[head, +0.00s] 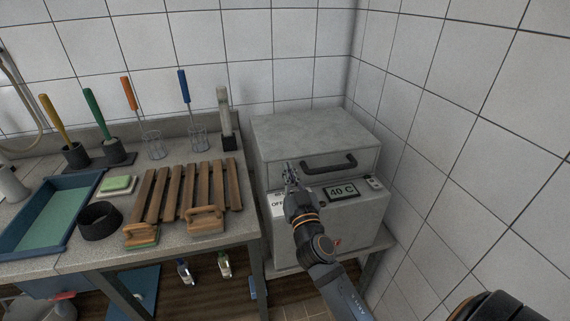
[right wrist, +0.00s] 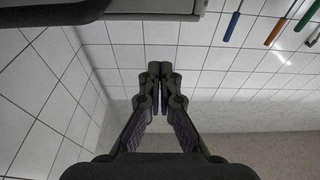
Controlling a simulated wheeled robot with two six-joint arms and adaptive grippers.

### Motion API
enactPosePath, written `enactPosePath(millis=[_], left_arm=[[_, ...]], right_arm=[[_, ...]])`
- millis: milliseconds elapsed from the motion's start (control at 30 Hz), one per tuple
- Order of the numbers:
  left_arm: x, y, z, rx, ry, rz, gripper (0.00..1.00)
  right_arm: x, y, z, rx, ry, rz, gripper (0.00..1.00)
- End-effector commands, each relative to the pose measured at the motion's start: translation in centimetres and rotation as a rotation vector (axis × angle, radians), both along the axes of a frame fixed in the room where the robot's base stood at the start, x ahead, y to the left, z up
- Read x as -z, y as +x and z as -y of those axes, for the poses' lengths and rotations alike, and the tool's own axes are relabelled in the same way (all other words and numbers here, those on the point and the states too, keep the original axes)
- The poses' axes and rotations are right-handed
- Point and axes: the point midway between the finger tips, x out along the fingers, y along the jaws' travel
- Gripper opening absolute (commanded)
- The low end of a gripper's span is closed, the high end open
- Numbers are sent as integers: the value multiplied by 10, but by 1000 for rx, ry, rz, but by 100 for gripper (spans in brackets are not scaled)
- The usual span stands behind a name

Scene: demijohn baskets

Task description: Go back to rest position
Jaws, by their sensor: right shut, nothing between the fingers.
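My right gripper (head: 290,174) is in front of the grey box-shaped machine (head: 312,135), near the left end of its dark handle (head: 330,162). The gripper is shut and empty. In the right wrist view its fingertips (right wrist: 160,68) meet, with nothing between them. The machine's lid looks closed. My left gripper is not in view.
A counter at the left holds a wooden slatted rack (head: 185,190), a blue tray (head: 48,215), a black ring (head: 99,221) and several upright brushes with coloured handles. Spray bottles (head: 224,265) hang below the counter. Tiled walls close off the back and right.

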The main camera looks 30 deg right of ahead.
Motion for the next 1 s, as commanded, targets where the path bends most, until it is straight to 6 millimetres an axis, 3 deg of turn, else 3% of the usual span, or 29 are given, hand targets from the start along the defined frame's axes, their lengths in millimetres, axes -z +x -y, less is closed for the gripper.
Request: enactPosePath(millis=[33, 200, 767, 867, 1000], left_arm=[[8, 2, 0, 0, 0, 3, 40], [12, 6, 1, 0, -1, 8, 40], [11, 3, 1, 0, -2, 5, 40], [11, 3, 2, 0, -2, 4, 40], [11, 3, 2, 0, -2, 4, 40]], right_arm=[[7, -8, -2, -1, 3, 0, 0], [8, -21, -5, 0, 0, 0, 0], [11, -24, -1, 17, 6, -18, 0], [39, -35, 19, 105, 44, -142, 0], [124, -77, 39, 216, 108, -553, 0]])
